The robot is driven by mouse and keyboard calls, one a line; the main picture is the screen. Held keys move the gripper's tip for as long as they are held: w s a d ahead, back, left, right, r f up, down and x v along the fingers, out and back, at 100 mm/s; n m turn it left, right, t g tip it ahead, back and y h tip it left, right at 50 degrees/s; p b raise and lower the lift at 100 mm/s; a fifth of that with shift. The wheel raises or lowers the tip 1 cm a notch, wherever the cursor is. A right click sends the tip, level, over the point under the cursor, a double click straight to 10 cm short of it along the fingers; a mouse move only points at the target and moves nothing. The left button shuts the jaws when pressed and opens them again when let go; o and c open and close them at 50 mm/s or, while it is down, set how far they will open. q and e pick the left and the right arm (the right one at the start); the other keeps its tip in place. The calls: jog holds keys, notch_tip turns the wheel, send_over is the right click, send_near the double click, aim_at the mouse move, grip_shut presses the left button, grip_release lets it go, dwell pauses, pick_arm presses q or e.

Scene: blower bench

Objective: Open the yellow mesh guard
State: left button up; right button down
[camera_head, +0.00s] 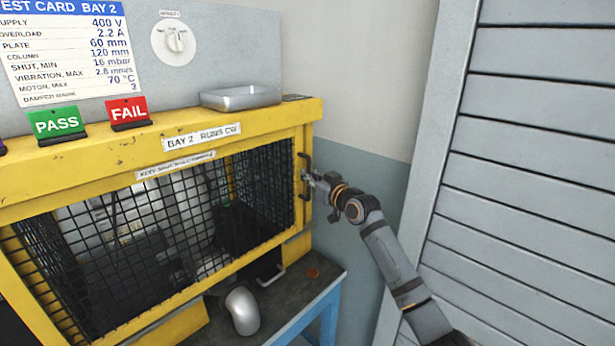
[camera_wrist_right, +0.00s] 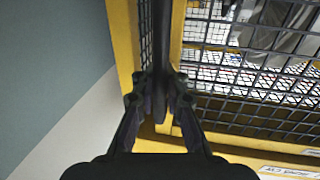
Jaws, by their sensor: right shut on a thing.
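The yellow mesh guard (camera_head: 262,185) is a yellow frame with black wire mesh across the front of the bay. It looks closed against its surround. A dark upright handle (camera_head: 304,163) is at its right edge; it also shows in the right wrist view as a dark bar (camera_wrist_right: 161,38). My right gripper (camera_head: 309,181) reaches in from the right and is shut on the handle. In the right wrist view its fingers (camera_wrist_right: 160,97) sit on both sides of the bar. My left gripper is not in view.
A grey metal tray (camera_head: 240,97) sits on the yellow top, with PASS (camera_head: 56,123) and FAIL (camera_head: 129,112) signs to its left. A rounded silver object (camera_head: 243,311) is on the dark bench below. A slatted grey panel (camera_head: 540,170) stands at the right.

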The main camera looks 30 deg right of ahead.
jog(key=shift+f, duration=0.4)
jog(key=c, duration=1.9)
grip_release()
jog(key=o, duration=0.5)
jog(key=shift+s+d+r, duration=0.3)
jog(key=shift+w+a, duration=0.1)
jog(key=shift+a, duration=0.05)
jog(key=s, duration=0.5)
jog(key=s+d, duration=0.1)
jog(key=s, duration=0.1)
jog(key=shift+s, duration=0.2)
jog(key=shift+d, duration=0.1)
